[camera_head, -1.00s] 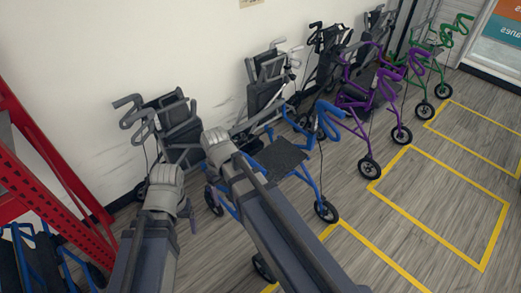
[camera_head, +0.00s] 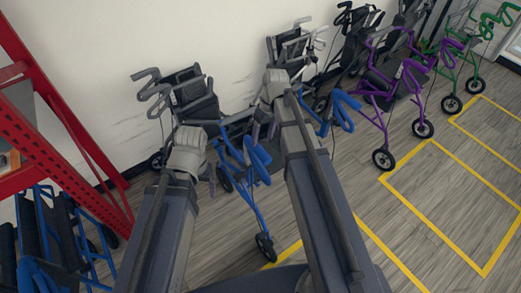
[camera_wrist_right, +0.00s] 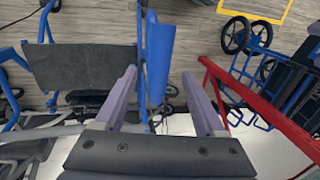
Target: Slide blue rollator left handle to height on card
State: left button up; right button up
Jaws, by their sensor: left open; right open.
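The blue rollator (camera_head: 253,208) stands on the floor in the middle of the head view, partly hidden behind my right arm. One blue handle (camera_head: 257,155) shows between my two arms; its other handle (camera_head: 345,108) shows right of my right arm. My right gripper (camera_head: 264,134) is open above the rollator. In the right wrist view a blue grip (camera_wrist_right: 160,55) lies between its spread purple-grey fingers, with no clear contact. My left gripper (camera_head: 200,180) is open and empty, left of the rollator. I cannot make out a height card.
A grey rollator (camera_head: 185,95) stands by the wall at left. A red rack (camera_head: 55,130) with folded blue rollators (camera_head: 45,235) is at far left. Purple (camera_head: 390,85) and green (camera_head: 455,60) rollators stand to the right. Yellow-outlined floor (camera_head: 455,195) at right is clear.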

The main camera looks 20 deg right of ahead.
aim_at(260, 148)
jog(key=f+b, duration=0.2)
jog(key=a+f+b, duration=0.1)
jog(key=f+b, duration=0.1)
jog(key=f, duration=0.1)
jog(key=shift+s+f+b, duration=0.2)
jog(key=shift+f+b, duration=0.15)
jog(key=shift+b, duration=0.05)
grip_shut()
dwell(1.1)
